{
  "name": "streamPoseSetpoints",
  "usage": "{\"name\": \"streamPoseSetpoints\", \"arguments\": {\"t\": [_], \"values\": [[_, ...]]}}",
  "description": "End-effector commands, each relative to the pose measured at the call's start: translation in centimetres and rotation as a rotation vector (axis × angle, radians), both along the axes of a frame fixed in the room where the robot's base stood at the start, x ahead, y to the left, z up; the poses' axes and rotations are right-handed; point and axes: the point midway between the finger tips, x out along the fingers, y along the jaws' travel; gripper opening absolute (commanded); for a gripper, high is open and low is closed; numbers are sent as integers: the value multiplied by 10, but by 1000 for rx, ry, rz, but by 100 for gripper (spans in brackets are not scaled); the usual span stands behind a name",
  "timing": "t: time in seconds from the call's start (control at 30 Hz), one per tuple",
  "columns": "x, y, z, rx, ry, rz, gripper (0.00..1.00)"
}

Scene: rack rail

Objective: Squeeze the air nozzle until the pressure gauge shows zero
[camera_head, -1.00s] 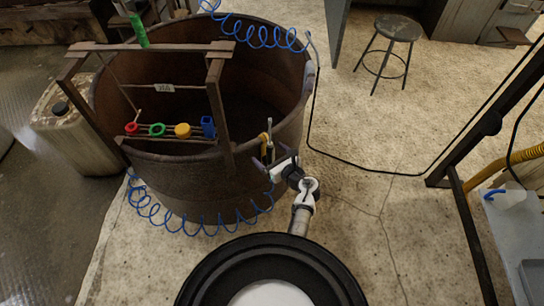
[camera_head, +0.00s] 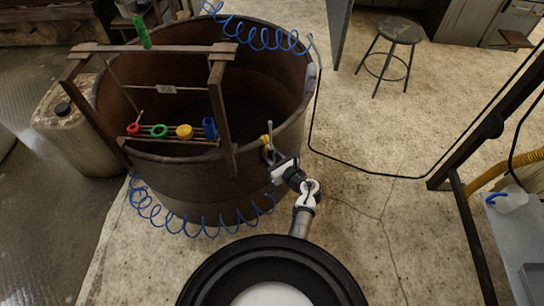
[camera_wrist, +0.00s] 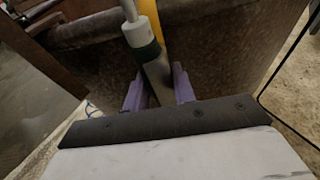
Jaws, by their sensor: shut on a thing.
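The air nozzle (camera_wrist: 156,76) shows in the wrist view as a dark grey and green body with a pale grey top and a yellow strip beside it. My gripper's purple fingers (camera_wrist: 158,88) are shut on its lower body, one on each side. In the head view the nozzle (camera_head: 269,140) stands small and upright at the tub's near right rim, with my gripper (camera_head: 270,158) around its lower part. I cannot make out a gauge dial.
A large rusty tub (camera_head: 190,172) stands just ahead, with a wooden frame (camera_head: 222,115) holding several coloured pieces. A blue coiled hose (camera_head: 200,228) hangs along its front. A stool (camera_head: 398,35) stands far right. A dark post (camera_head: 470,220) rises at right; floor between is clear.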

Motion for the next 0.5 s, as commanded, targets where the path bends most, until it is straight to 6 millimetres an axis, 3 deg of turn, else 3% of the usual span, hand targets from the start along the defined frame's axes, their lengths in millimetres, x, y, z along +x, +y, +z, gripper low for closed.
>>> {"name": "streamPoseSetpoints", "arguments": {"t": [0.5], "values": [[0, 0, 22, 0, -1, 1, 15]]}}
